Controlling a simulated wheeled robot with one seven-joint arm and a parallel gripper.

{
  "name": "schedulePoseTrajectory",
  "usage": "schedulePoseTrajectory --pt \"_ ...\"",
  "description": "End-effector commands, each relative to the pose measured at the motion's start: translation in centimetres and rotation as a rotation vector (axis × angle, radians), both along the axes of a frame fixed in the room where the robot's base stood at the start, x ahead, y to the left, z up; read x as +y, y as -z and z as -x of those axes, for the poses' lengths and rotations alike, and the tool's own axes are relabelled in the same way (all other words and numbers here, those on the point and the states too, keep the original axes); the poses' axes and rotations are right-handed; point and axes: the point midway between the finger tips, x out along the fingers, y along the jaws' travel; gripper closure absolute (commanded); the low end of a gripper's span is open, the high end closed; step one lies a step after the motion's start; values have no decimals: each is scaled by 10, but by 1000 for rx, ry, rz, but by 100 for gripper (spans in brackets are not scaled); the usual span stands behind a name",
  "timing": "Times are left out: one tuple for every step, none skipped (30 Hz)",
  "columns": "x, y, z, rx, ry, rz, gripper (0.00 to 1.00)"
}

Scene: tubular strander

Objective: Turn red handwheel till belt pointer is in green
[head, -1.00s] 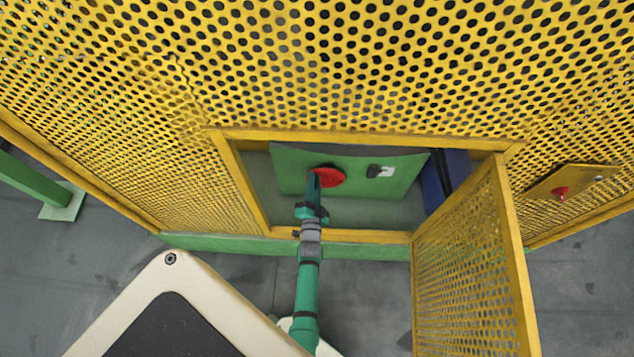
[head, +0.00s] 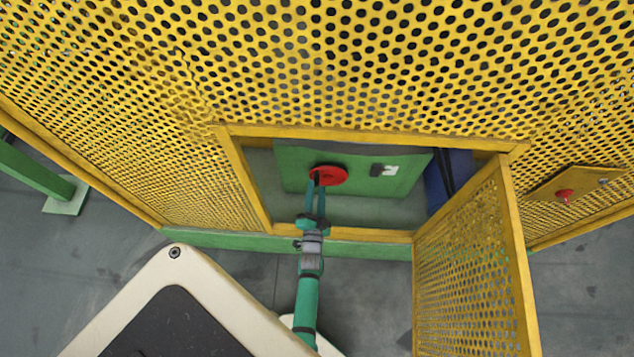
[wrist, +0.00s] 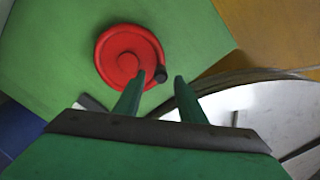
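The red handwheel (head: 330,176) is on a green panel (head: 290,170) inside the open hatch. In the wrist view the handwheel (wrist: 118,52) shows its face, with a black knob (wrist: 161,74) at its lower right rim. My gripper (head: 317,180) reaches through the hatch to the wheel's left side. In the wrist view my gripper (wrist: 158,81) is open, and the knob appears between the fingertips with gaps on both sides. Contact cannot be told. A small black and white gauge (head: 384,171) is right of the wheel; its pointer and any green zone are too small to read.
A yellow hatch frame (head: 370,141) surrounds the opening. Its perforated door (head: 465,270) stands open at the right of my arm. A yellow plate with a red button (head: 565,196) is farther right. Perforated guarding (head: 330,70) covers the rest.

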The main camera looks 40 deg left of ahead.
Motion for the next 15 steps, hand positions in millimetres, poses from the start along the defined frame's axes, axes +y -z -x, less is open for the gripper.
schedulePoseTrajectory --pt "-6 1 9 2 -1 1 63" --pt "-9 1 14 2 -1 1 63" --pt "-13 1 20 2 -1 0 63" --pt "-16 1 24 2 -1 0 63" --pt "-19 0 28 1 -1 0 63" --pt "-22 0 33 1 -1 0 63" --pt "-25 0 36 1 0 1 63" --pt "-27 0 39 0 0 0 63" --pt "-29 0 42 0 0 0 63" --pt "-31 0 44 0 0 0 63" --pt "-32 0 46 0 0 0 63" --pt "-33 0 48 0 0 0 63" --pt "-34 0 49 0 0 0 63" --pt "-35 0 50 0 0 0 63" --pt "-35 0 51 -1 0 -1 63"
